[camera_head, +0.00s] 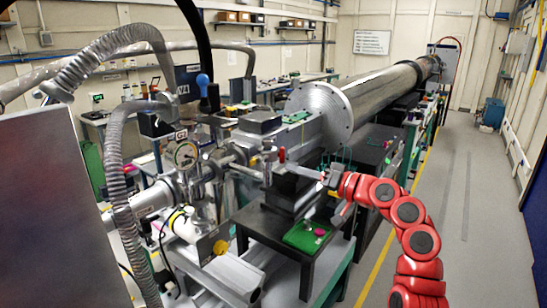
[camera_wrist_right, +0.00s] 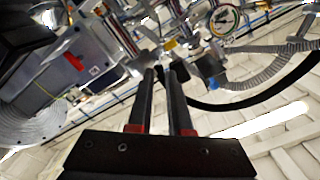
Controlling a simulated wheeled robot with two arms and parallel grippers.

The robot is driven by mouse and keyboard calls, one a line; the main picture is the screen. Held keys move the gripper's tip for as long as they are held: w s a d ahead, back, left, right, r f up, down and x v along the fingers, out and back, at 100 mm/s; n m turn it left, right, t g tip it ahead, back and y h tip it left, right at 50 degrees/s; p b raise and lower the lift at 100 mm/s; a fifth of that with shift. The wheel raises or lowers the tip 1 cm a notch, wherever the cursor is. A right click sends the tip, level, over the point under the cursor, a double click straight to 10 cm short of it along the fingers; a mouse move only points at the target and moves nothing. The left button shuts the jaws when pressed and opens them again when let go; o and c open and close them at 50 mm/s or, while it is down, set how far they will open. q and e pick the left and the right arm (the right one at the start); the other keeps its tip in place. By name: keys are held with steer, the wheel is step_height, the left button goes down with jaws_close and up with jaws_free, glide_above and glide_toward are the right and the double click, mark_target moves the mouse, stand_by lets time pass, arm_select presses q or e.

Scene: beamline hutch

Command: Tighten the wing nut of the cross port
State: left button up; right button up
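The cross port (camera_head: 212,170) is a silver vacuum fitting left of centre in the head view, with pipes, clamps and a round gauge (camera_head: 185,154) beside it. The gauge also shows in the wrist view (camera_wrist_right: 223,20). My right gripper (camera_head: 280,168) reaches in from the right, its fingers pointing left toward the port's right side. In the wrist view its two dark fingers (camera_wrist_right: 160,70) run nearly parallel with a narrow gap, their tips over silver fittings (camera_wrist_right: 145,62). The wing nut is too small to make out. Whether anything sits between the tips is unclear. My left gripper is not in view.
A ribbed hose (camera_head: 116,160) hangs at the left. The floor at right (camera_head: 480,200) is clear.

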mark_target(263, 161)
steer(key=p+x, duration=0.1)
steer(key=x, duration=0.6)
steer(key=shift+w+a+p, duration=0.2)
steer(key=shift+a+p, duration=0.1)
steer(key=shift+p, duration=0.05)
steer(key=shift+c, duration=0.3)
jaws_close()
stand_by(0.8)
